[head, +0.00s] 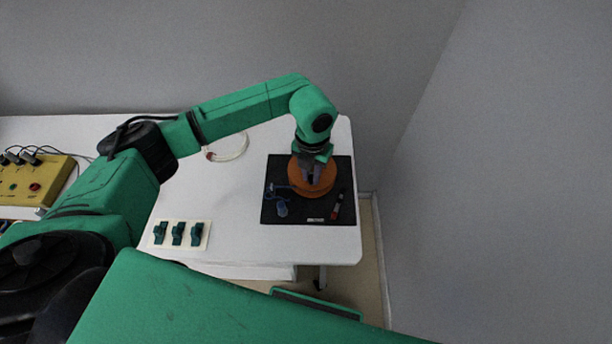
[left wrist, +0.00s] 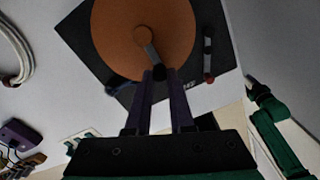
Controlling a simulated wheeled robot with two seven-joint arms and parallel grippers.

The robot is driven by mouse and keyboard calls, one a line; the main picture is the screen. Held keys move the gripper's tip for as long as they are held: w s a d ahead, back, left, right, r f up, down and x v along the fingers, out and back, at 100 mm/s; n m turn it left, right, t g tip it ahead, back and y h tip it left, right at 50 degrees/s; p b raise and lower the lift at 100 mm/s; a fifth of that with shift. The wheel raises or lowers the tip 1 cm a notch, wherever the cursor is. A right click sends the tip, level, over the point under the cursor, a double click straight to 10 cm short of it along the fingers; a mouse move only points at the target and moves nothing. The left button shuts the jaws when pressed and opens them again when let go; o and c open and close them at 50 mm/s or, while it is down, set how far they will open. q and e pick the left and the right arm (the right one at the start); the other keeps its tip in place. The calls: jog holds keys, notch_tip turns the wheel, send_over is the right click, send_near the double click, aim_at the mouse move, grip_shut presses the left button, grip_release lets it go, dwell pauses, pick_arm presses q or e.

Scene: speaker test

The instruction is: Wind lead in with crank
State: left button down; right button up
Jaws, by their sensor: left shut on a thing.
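An orange round reel (head: 326,184) sits on a black mat (head: 279,167) at the right end of the white table. My left gripper (head: 313,178) reaches down over the reel. In the left wrist view the purple fingers of this gripper (left wrist: 159,78) are shut on the crank knob, partly hiding it. No lead can be made out on the reel. My right gripper is not seen.
A blue clamp-like part (head: 281,209) and a red-and-black pen-like thing (head: 336,209) lie on the mat beside the reel. A white cable coil (head: 232,150), a plate with green switches (head: 178,234) and a yellow control box (head: 35,182) are further left. Grey walls stand behind and right.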

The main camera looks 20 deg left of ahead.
pick_arm(q)
jog(key=shift+d+n, duration=0.1)
jog(key=shift+n, duration=0.2)
jog(key=c, duration=0.8)
grip_release()
jog(key=shift+r, duration=0.15)
notch_tip(320, 180, up, 14)
jog(key=shift+r+b, duration=0.2)
jog(key=shift+b, duration=0.95)
